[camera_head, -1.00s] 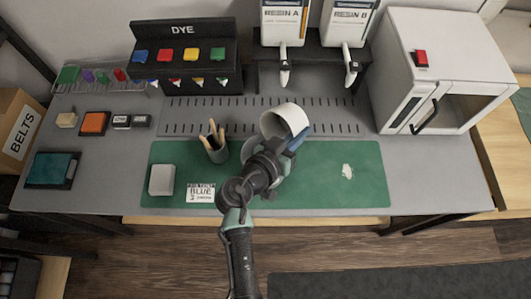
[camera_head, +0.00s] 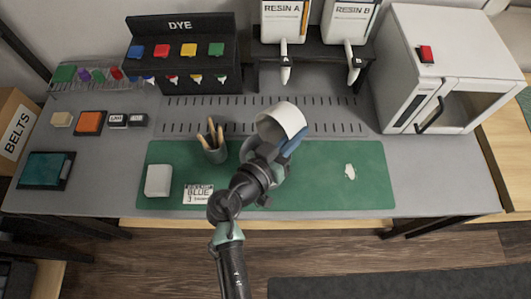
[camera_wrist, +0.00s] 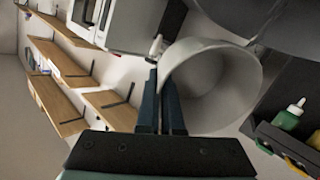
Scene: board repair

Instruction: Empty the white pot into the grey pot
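A dark grey rounded body (camera_wrist: 285,22) at the top right of the wrist view may be the grey pot. My arm and the white pot hide the mat beneath them in the head view.
A cup of wooden sticks (camera_head: 214,150) stands left of my gripper. A white block (camera_head: 158,181) and a label card (camera_head: 198,194) lie on the green mat (camera_head: 330,195). Dye rack (camera_head: 180,30), resin dispensers (camera_head: 285,22) and white oven (camera_head: 450,50) stand behind. The mat's right side is mostly clear.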

